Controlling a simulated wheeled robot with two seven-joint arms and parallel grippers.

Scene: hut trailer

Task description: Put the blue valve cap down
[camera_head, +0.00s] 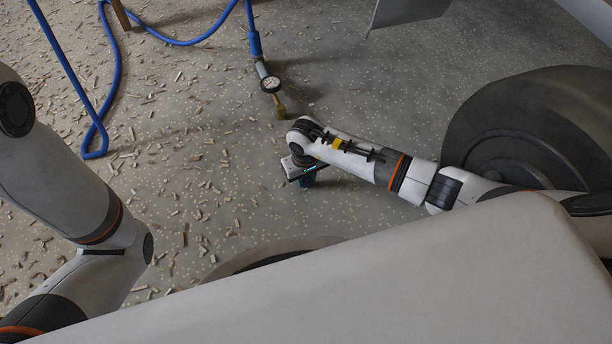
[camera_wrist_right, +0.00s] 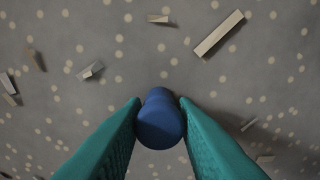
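The blue valve cap (camera_wrist_right: 160,120) is between the two green fingers of my right gripper (camera_wrist_right: 160,108) in the right wrist view. Both fingertips press against its sides. In the head view my right gripper (camera_head: 306,180) points down at the floor, mostly hidden under its wrist, and the cap cannot be made out there. How far the cap is above the floor cannot be told. My left arm comes in at the left of the head view, but its gripper is not in view.
The speckled grey floor (camera_head: 220,210) is strewn with wood chips, mostly on the left. A dark tyre (camera_head: 540,120) stands at the right.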

